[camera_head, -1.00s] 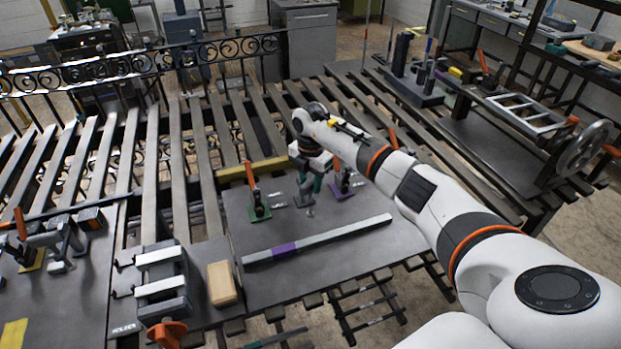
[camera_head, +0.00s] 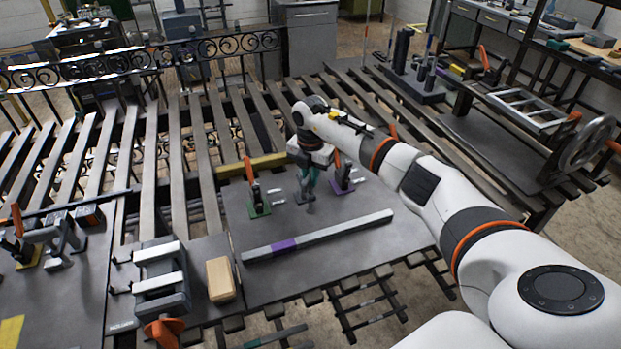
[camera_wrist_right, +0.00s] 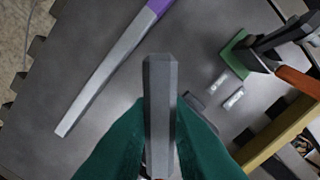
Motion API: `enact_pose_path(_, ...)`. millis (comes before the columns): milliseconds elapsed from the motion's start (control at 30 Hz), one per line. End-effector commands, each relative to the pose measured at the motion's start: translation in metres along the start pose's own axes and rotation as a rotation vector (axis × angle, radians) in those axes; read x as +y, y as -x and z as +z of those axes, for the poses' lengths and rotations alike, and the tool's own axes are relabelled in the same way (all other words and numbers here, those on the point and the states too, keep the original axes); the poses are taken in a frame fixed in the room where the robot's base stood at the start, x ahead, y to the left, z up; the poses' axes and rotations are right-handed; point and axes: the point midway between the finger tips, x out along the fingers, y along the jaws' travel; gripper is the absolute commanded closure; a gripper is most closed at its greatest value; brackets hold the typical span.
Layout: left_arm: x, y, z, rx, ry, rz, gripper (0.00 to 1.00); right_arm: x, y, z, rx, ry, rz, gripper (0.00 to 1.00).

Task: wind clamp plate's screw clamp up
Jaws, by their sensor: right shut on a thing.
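The clamp plate (camera_head: 350,232) is a dark grey plate on the slatted bench in the head view, and its surface also fills much of the right wrist view (camera_wrist_right: 95,55). My right gripper (camera_head: 308,182) points down over the plate's back half. In the wrist view its green fingers (camera_wrist_right: 160,135) are shut on a grey upright bar (camera_wrist_right: 160,90), which seems to be part of the screw clamp (camera_head: 310,207). The wrist and fingers hide most of that clamp. My left gripper is not in view.
Green-based (camera_head: 258,205) and purple-based (camera_head: 343,180) toggle clamps with orange handles stand either side of the gripper. A grey bar with a purple band (camera_head: 340,229) lies in front. A vise (camera_head: 160,285) and wooden block (camera_head: 220,280) are at left.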

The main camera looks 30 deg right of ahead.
Motion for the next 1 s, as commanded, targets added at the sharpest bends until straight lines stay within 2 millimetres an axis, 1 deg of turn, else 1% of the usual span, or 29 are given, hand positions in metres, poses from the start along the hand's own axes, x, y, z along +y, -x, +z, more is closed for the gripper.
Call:
enact_pose_path(33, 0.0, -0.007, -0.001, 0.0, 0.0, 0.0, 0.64, 0.0, -0.002, -0.001, 0.003, 0.041, -0.001, 1.0)
enact_pose_path(300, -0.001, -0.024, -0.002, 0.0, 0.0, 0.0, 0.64, 0.0, -0.002, -0.001, 0.003, 0.295, -0.002, 1.0)
enact_pose_path(1000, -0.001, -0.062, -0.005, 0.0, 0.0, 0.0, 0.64, 0.0, -0.001, -0.001, 0.004, 0.961, -0.002, 1.0)
